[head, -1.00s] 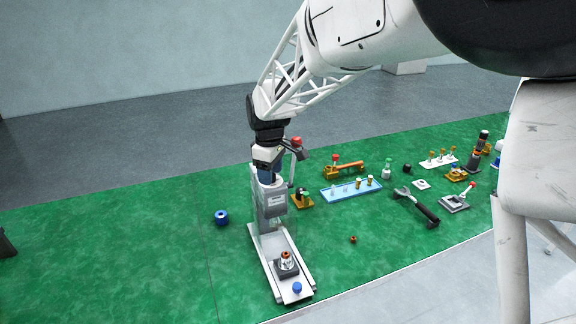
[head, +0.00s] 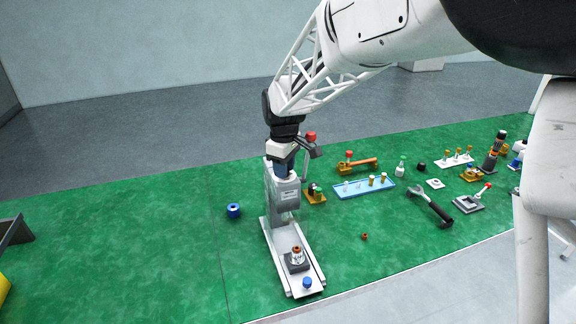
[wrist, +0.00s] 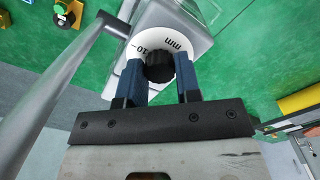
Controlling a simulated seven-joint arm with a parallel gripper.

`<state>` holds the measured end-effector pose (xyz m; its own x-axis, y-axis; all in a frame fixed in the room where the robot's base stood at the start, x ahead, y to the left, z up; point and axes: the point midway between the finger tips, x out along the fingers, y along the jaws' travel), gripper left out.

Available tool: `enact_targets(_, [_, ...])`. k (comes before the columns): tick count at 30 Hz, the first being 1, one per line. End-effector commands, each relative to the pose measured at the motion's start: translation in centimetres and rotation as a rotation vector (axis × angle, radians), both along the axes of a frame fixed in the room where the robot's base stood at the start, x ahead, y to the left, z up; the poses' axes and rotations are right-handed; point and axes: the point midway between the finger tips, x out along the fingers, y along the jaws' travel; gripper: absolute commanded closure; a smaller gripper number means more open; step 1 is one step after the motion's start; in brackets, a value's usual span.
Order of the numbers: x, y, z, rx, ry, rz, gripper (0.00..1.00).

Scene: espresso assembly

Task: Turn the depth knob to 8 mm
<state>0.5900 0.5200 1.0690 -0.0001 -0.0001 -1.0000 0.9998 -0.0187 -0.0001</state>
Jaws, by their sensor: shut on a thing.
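The depth knob (wrist: 159,66) is a black ribbed knob on a white dial (wrist: 150,44) marked "mm" and "10", on top of the grey press machine (head: 284,194). My gripper (wrist: 160,82) is on the knob, with one blue finger at each side of it, and is shut on it. In the head view my gripper (head: 284,170) comes down on the machine's top, and the knob is hidden there. The rest of the dial's scale is hidden in the wrist view.
A lever with a red knob (head: 311,136) rises beside my gripper. The machine's base (head: 276,238) holds a small part (head: 296,256) and a blue button (head: 307,283). A blue spool (head: 233,210) stands to the left. A blue tray (head: 352,193) and a black-handled tool (head: 434,208) lie to the right.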

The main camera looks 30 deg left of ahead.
Motion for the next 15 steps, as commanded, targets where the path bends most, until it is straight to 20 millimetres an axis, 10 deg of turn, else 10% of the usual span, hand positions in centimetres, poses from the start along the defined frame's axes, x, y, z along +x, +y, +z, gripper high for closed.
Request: enact_targets(15, [0.02, 0.01, 0.09, 0.001, -0.001, -0.331, 0.92])
